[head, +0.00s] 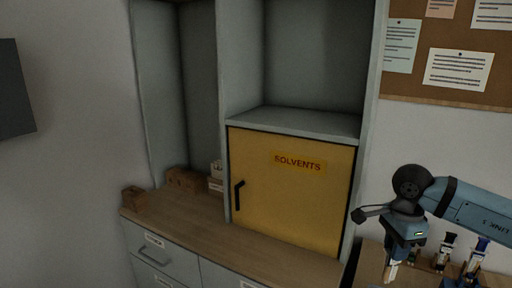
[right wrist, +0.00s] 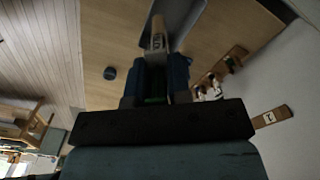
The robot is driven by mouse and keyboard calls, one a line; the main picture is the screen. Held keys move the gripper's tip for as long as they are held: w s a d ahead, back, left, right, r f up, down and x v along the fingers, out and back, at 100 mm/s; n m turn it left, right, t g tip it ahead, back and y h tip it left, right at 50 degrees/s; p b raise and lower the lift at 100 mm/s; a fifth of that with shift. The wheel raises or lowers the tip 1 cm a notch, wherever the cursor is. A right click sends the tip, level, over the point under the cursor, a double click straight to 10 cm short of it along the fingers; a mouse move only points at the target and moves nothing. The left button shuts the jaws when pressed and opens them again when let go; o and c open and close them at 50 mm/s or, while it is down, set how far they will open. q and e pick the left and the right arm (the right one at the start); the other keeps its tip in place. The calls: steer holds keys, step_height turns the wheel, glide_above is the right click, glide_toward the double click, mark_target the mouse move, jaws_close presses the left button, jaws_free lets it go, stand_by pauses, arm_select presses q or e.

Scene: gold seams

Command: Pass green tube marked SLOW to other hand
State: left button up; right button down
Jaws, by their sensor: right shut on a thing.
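My right gripper (head: 392,262) points down at the lower right of the head view. In the right wrist view its two blue fingers (right wrist: 160,80) are shut on a tube (right wrist: 158,42) with a pale, dark-lettered label. A bit of green shows between the fingers at the tube's near end. The lettering is too small to read as SLOW. In the head view only a pale piece of the tube (head: 390,273) shows below the fingers. My left gripper is in neither view.
Several small bottles, one a white and black bottle (head: 445,251), stand right of my right gripper on a wooden surface. A yellow SOLVENTS cabinet (head: 290,190) stands left of it.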

mark_target(387, 259)
steer(key=s+a+n, duration=0.1)
steer(key=n, duration=0.1)
steer(key=s+a+n, duration=0.1)
steer(key=n, duration=0.2)
steer(key=s+a+n, duration=0.1)
steer(key=n, duration=0.2)
steer(key=shift+s+a+f, duration=0.1)
steer(key=shift+a, duration=0.3)
steer(key=s+a+r+n+p, duration=0.1)
steer(key=s+a+n+p, duration=0.2)
steer(key=s+n+p, duration=0.3)
steer(key=n+p, duration=0.3)
steer(key=p, duration=0.3)
steer(key=shift+a+p, duration=0.2)
steer(key=shift+p, duration=0.1)
